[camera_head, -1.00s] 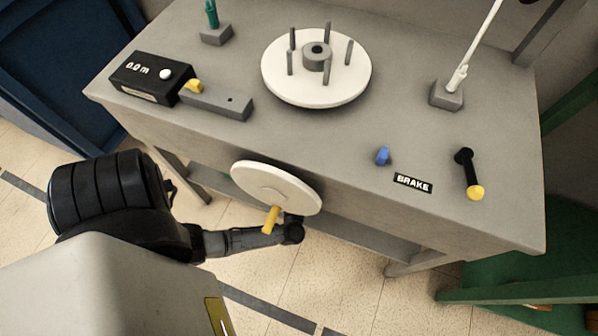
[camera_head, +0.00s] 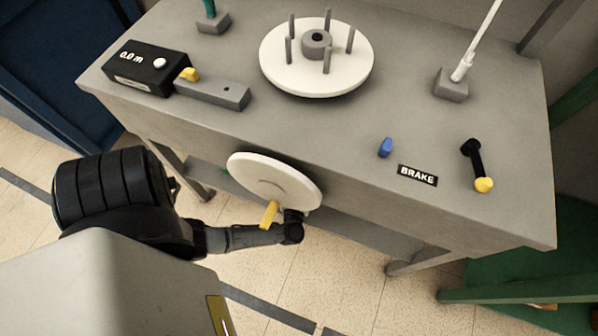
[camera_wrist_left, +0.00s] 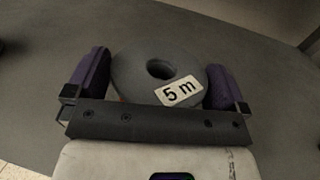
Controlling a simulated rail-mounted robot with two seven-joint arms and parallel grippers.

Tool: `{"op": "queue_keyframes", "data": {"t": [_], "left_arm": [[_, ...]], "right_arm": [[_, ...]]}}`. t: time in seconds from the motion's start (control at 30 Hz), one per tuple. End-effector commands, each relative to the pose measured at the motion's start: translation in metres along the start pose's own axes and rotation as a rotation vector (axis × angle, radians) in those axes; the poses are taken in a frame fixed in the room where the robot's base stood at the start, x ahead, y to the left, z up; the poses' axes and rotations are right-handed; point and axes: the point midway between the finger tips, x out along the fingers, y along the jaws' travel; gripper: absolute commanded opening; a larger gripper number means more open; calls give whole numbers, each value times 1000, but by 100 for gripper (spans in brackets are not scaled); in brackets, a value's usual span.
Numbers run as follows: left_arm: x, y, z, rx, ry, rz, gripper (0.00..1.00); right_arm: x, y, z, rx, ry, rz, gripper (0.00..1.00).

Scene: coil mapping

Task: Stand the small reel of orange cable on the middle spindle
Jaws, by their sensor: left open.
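In the left wrist view a grey round reel (camera_wrist_left: 133,82) with a dark centre hole carries a white "5 m" label. It lies flat side up between the two purple fingers of my left gripper (camera_wrist_left: 160,86), which is open. One finger is on each side, close to the rim; I cannot tell whether they touch it. The reel's cable is almost wholly hidden under its top flange. In the head view I make out neither this reel, a row of spindles, nor either gripper; one black arm of mine comes in from the left.
The grey bench (camera_head: 310,135) bears a white turntable (camera_head: 290,83) with a hub and several pegs, a black "0.0 m" counter (camera_head: 147,70), a blue knob (camera_head: 385,147) and a brake lever (camera_head: 477,165). A white crank wheel (camera_head: 262,180) with a yellow handle (camera_head: 269,214) is at its front.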

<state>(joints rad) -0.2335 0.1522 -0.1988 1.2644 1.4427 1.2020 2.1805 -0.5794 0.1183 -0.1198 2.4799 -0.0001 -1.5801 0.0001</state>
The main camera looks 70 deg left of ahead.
Motion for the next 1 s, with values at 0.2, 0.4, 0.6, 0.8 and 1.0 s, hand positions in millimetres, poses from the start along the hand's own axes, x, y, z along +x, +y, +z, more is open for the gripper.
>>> {"op": "queue_keyframes", "data": {"t": [0.2, 0.4, 0.6, 0.8, 1.0], "left_arm": [[-14, 0, 4, 0, 4, 0, 100], [-52, 0, 4, 0, 4, 1, 100], [-86, 0, 4, 0, 3, 1, 100], [-110, 0, 3, 0, 1, 0, 100], [-119, 0, 3, 0, 0, 0, 100]], "right_arm": [[-8, 0, -3, 2, 0, -2, 54], [-16, 0, -5, 2, 1, -3, 54], [-22, 0, -7, 0, 0, -1, 54], [-25, 2, -7, -4, -1, 3, 54], [-26, 2, -8, -5, -1, 3, 54]]}}
